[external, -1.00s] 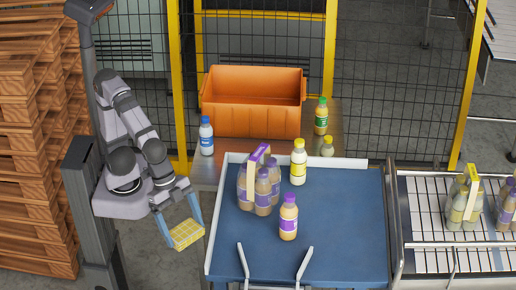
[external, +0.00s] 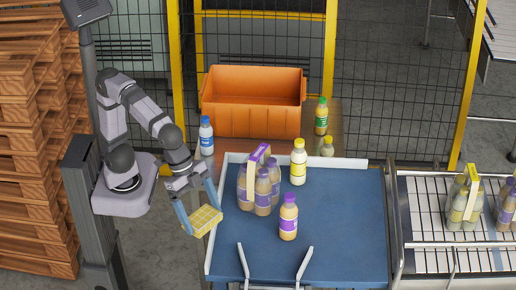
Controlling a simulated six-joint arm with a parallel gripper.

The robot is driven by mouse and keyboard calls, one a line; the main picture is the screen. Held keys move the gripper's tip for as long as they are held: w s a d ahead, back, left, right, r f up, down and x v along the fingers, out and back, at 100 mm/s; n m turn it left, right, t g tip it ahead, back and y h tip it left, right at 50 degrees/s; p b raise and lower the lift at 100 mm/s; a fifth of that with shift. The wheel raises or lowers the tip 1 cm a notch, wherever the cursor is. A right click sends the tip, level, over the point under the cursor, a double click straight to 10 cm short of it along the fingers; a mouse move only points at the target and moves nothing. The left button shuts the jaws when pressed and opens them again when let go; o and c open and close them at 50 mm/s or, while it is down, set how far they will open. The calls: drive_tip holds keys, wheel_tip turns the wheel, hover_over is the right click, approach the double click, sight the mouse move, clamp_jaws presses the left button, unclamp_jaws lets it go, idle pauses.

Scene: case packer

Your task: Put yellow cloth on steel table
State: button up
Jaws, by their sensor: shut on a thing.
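The yellow checked cloth (external: 207,222) is folded into a small block. My gripper (external: 201,217) is shut on it, with a blue finger at each side, and holds it in the air, slightly tilted. The cloth is just left of the blue-topped table's white left rim. A brownish, shiny table (external: 208,173) stands behind the blue-topped one, mostly covered by an orange crate; I cannot tell for sure that it is the steel table.
The orange crate (external: 252,122), a blue-labelled bottle (external: 206,137) and a green bottle (external: 321,117) stand on the back table. The blue-topped table (external: 345,225) carries a bottle pack (external: 259,190) and loose bottles; its right part is clear. A wire fence rises behind.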

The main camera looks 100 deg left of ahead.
drive_tip(key=w+a+r+n+y+p, duration=0.2)
drive_tip(key=w+a+r+n+p, duration=0.3)
drive_tip(key=w+a+r, duration=1.25)
drive_tip(key=w+a+f+n+y+b, duration=0.1)
drive_tip(key=w+a+f+n, duration=0.2)
drive_tip(key=a, duration=0.5)
drive_tip(key=w+a+f+n, duration=0.1)
drive_tip(key=w+a+f, duration=0.1)
drive_tip(key=w+a, duration=0.45)
drive_tip(key=a+f, duration=0.6)
drive_tip(key=a, duration=0.4)
drive_tip(key=a+f+b, duration=0.1)
drive_tip(key=a+f, duration=0.3)
drive_tip(key=f, duration=0.4)
drive_tip(key=s+a+f+n+y+b, duration=0.1)
drive_tip(key=a+f, duration=0.2)
drive_tip(key=f, duration=0.6)
drive_tip(key=a+f+n+b, duration=0.1)
drive_tip(key=a+f, duration=0.3)
drive_tip(key=f, duration=0.5)
drive_tip(key=shift+s+a+b, duration=0.3)
drive_tip(key=shift+a+b, duration=0.05)
drive_tip(key=shift+f, duration=0.15)
drive_tip(key=shift+f+b, duration=2.05)
drive_tip(key=shift+f, duration=1.25)
